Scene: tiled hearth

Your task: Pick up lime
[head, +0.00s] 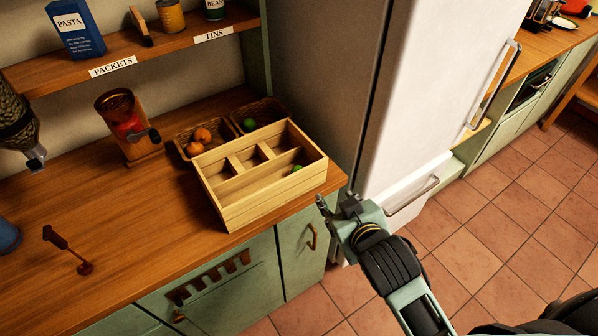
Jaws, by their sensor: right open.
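A green round fruit, which looks like a lime (249,124), lies in the right-hand dark wicker basket (272,107) at the back of the counter. A second small green thing (297,167), mostly hidden, shows inside the right end of the wooden divided box (262,200); I cannot tell whether it is also a lime. My right gripper (336,203) is open and empty, off the counter's right front corner, to the right of the box and apart from both green things. My left gripper is not in view.
A second basket holds orange fruits (200,136). A grinder-like device (128,125) stands left of it. A shelf (130,62) with a pasta packet (75,28) and tins hangs above. The white fridge (425,90) rises at the right. The counter's middle (150,215) is mostly clear.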

